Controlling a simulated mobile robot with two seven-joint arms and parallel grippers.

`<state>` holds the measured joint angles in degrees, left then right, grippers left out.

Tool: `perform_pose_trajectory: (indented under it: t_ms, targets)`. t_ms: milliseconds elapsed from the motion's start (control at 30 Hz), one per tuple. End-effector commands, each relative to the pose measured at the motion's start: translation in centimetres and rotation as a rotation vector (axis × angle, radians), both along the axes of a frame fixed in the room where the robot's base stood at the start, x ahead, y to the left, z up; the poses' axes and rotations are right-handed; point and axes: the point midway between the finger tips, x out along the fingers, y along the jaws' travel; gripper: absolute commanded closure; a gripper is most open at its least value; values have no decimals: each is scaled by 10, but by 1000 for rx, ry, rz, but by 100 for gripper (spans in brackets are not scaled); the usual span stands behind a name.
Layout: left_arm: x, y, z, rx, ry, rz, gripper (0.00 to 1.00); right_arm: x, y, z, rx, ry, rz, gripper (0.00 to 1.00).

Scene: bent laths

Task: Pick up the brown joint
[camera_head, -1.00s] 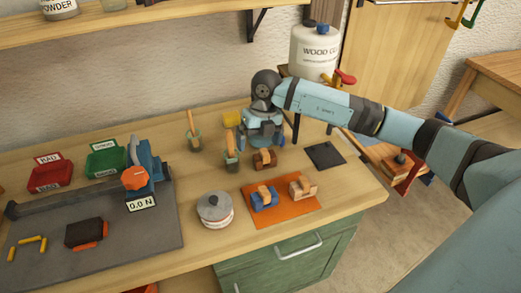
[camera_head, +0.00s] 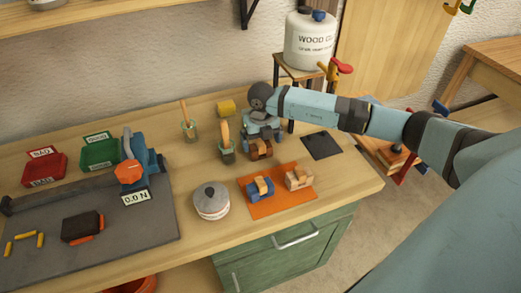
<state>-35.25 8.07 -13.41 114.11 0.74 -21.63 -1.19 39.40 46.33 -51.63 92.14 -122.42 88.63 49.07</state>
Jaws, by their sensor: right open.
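The brown joint (camera_head: 261,150) is a small dark brown wooden block piece on the bench, behind the orange mat (camera_head: 284,205). My right gripper (camera_head: 261,139) points down right at the brown joint, just behind and above it in the picture. It is open; its fingers are partly hidden, and I cannot tell whether they touch the joint or stand around it. A blue joint (camera_head: 261,188) and a light wood joint (camera_head: 299,177) sit on the orange mat. My left gripper is not in view.
A lidded round tin (camera_head: 211,201) stands left of the mat. A dark square pad (camera_head: 321,145) lies to the right. Red (camera_head: 44,168) and green (camera_head: 100,153) bins stand at the left.

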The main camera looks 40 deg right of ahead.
Motion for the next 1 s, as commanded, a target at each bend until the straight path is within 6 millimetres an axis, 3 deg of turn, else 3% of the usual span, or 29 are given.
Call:
perform_pose_trajectory:
  t_ms: [200,500,700,1000]
  targets:
    - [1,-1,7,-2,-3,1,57,2,0,-30,0,2,0,0]
    - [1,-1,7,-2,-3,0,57,2,0,-35,1,1,0,0]
    - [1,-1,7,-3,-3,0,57,2,0,-35,1,1,1,46]
    - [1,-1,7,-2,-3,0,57,2,0,-34,1,0,0,48]
